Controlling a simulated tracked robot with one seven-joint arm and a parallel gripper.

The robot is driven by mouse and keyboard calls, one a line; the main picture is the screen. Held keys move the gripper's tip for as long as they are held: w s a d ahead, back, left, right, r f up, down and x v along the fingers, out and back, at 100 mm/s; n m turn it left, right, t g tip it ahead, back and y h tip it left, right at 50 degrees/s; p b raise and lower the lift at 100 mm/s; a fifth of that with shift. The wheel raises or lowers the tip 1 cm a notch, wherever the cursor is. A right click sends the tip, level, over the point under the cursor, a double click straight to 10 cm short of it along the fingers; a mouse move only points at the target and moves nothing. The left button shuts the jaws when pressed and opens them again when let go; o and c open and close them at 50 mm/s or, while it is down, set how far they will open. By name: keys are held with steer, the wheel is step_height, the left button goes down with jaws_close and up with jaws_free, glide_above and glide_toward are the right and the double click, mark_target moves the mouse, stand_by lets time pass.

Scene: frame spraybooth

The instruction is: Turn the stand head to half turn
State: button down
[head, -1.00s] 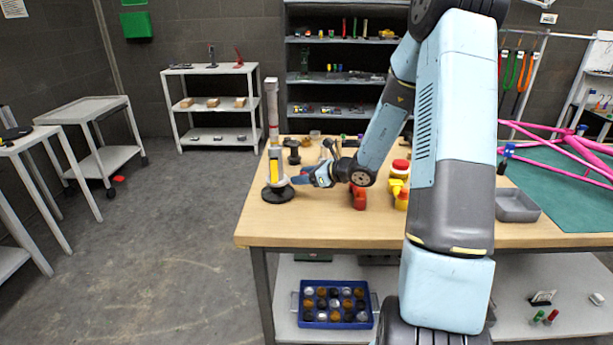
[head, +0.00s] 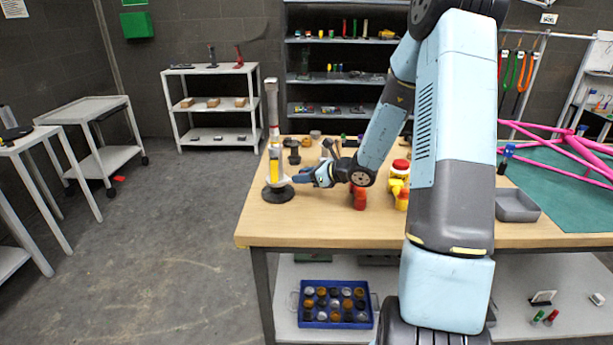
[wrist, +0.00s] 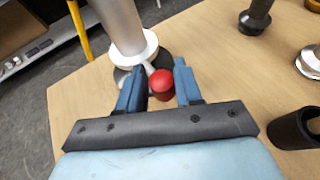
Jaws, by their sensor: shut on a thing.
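The stand is an upright pale post (head: 272,105) on a round black base (head: 278,194), at the left end of the wooden bench in the head view. A yellow part (head: 274,170) shows low on the post. In the wrist view the grey post (wrist: 118,22) rises from a white collar (wrist: 134,50), and a short lever with a red ball knob (wrist: 161,79) sticks out toward me. My gripper (wrist: 160,73) has its fingers on both sides of the knob and is shut on it. In the head view my gripper (head: 299,177) reaches the stand from the right, and the knob is hidden there.
Dark spools and small parts (head: 294,156) stand behind the gripper. A red part (head: 360,198) and red-and-yellow bottles (head: 400,180) stand to the right. A grey tray (head: 517,206) lies farther right. The bench front left of these is clear.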

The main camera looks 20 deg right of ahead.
steer(key=shift+d, duration=0.55)
steer(key=shift+a+r, duration=0.1)
steer(key=shift+a, duration=0.3)
steer(key=shift+w+a+y, duration=0.1)
steer(key=shift+w+y, duration=0.05)
steer(key=shift+y, duration=0.15)
steer(key=shift+w+a+n+g+y, duration=0.1)
steer(key=shift+w+n+g+y, duration=0.65)
steer(key=shift+n+g, duration=0.5)
steer(key=shift+w+a+n+g+y, duration=0.1)
steer(key=shift+w+n+g+y, duration=0.65)
steer(key=shift+n+g, duration=0.45)
steer(key=shift+w+a, duration=0.2)
steer(key=shift+w, duration=0.95)
steer(key=c, duration=1.1)
jaws_free()
steer(key=shift+o, duration=0.8)
steer(key=shift+w, duration=0.1)
steer(key=shift+o, duration=0.3)
steer(key=shift+d, duration=0.15)
